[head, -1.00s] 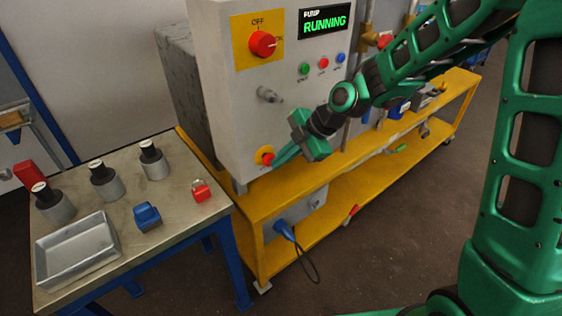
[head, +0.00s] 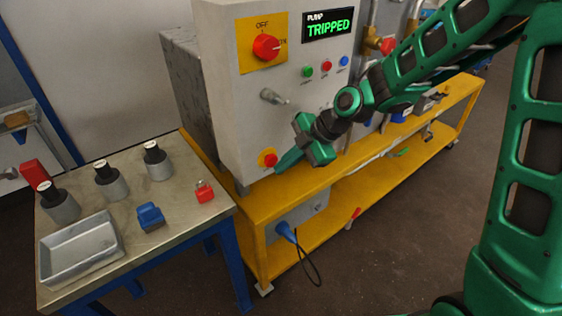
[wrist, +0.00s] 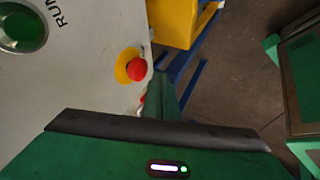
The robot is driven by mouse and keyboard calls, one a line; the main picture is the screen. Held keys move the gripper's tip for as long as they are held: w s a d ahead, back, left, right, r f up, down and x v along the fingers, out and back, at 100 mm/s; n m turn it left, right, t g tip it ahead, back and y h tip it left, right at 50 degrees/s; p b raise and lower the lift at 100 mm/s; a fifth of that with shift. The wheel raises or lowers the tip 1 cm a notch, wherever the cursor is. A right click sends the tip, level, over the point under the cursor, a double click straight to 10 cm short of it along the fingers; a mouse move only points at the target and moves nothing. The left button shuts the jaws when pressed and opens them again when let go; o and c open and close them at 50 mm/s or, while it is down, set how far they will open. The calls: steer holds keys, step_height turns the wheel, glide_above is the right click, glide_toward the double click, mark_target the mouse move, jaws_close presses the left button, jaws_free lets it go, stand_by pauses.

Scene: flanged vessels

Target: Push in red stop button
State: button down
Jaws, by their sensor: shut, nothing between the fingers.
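The red stop button (head: 269,160) sits on a yellow disc low on the front of the grey control cabinet (head: 232,110). It also shows in the wrist view (wrist: 137,69), just beyond my fingers. My gripper (head: 283,165) is shut and empty, with its green fingertips right beside the button at its right. I cannot tell for certain whether they touch it. In the wrist view the fingers (wrist: 161,98) point toward the cabinet's edge near the button. The display (head: 328,26) reads "PUMP TRIPPED" in green.
A red rotary switch (head: 266,47) on a yellow plate and small green, red and blue buttons (head: 326,67) are higher on the cabinet. A grey handle (head: 272,96) sticks out above the stop button. A table (head: 190,226) with a tray, weights and padlock stands at left.

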steer(key=s+v, duration=0.1)
steer(key=v, duration=1)
steer(key=shift+d+f, duration=0.35)
steer(key=shift+d, duration=0.1)
steer(key=shift+d, duration=0.1)
steer(key=s+d+m+h, duration=0.3)
steer(key=s+d+m, duration=0.3)
steer(key=d, duration=0.4)
steer(key=s+d+m+h, duration=0.2)
steer(key=s+d+m, duration=0.1)
steer(key=d+m, duration=0.55)
steer(key=s+d+m+g+h, duration=0.1)
steer(key=s+d+m, duration=0.4)
steer(key=s+m, duration=0.3)
steer(key=s+d+m+g+h, duration=0.1)
steer(key=s+d+m, duration=0.5)
steer(key=s, duration=0.3)
steer(key=shift+s+d+m, duration=0.3)
steer(key=shift+s+m, duration=0.05)
steer(key=shift+m, duration=0.5)
steer(key=shift+f, duration=0.1)
